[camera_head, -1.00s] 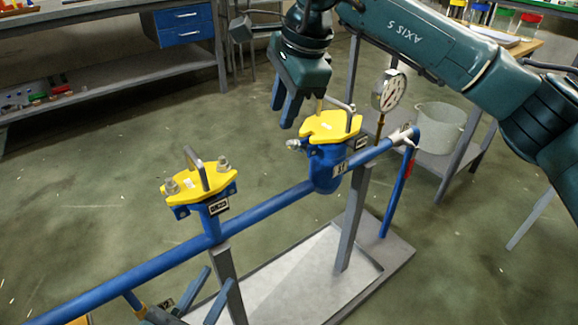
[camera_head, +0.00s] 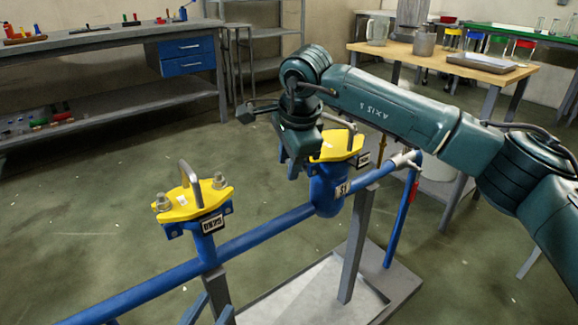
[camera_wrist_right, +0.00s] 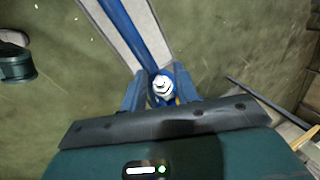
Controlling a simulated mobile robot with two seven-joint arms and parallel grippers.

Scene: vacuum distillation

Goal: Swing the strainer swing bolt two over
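The right-hand blue strainer (camera_head: 326,190) stands on the pipe with a yellow cover (camera_head: 340,146) and a metal handle on top. My right gripper (camera_head: 294,172) points down at the left end of this cover. In the right wrist view its two fingers (camera_wrist_right: 161,92) are apart, with a pale bolt head or nut (camera_wrist_right: 163,84) between them; contact is unclear. In the head view that bolt is hidden behind the gripper. My left gripper (camera_head: 211,308) is low at the bottom edge, below the pipe, its fingers apart.
A second yellow-covered fitting (camera_head: 195,203) with two upright bolts and a handle stands to the left. The blue pipe (camera_head: 265,230) runs diagonally over a grey base (camera_head: 290,295). A wooden table (camera_head: 450,62) with glassware stands behind my right arm. Open floor lies left.

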